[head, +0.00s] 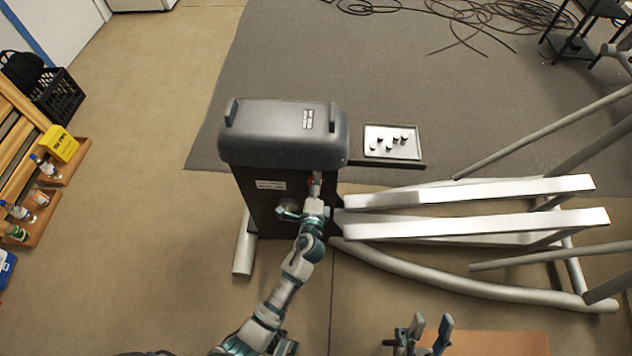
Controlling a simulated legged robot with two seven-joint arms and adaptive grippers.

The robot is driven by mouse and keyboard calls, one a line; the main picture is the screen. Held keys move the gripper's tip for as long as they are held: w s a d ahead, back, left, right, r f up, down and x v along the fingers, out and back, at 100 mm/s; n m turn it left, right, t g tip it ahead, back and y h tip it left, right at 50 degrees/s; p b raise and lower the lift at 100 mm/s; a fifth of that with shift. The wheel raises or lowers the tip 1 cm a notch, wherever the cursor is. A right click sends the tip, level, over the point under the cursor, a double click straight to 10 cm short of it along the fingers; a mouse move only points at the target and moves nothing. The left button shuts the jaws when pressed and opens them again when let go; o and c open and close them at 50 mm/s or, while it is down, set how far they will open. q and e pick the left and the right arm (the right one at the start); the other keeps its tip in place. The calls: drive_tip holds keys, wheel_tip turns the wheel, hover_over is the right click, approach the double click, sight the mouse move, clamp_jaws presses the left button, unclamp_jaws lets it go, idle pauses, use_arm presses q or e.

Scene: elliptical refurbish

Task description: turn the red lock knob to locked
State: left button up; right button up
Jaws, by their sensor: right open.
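The red lock knob (310,181) shows as a small patch of red on the dark front panel of the elliptical's housing (262,205), under the grey top cover. My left gripper (315,181) reaches up to the panel at the knob and covers most of it. I cannot tell whether its fingers are open or closed on the knob, nor which way the knob points. My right gripper (430,330) is open and empty at the bottom edge, well away from the housing.
A tray (418,165) with several small parts sits right of the grey cover (280,135). White pedal rails (480,222) and grey tubes extend right. Wooden shelving (35,225) with bottles and a yellow box (61,144) stands left. Floor between shelving and machine is clear.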

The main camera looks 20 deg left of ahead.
use_arm(q)
drive_tip(key=shift+r, duration=0.1)
drive_tip(key=f+v, duration=0.1)
drive_tip(key=v, duration=1)
drive_tip(key=shift+s+d+r, duration=0.15)
drive_tip(key=shift+s+r, duration=0.25)
drive_tip(key=shift+r, duration=0.05)
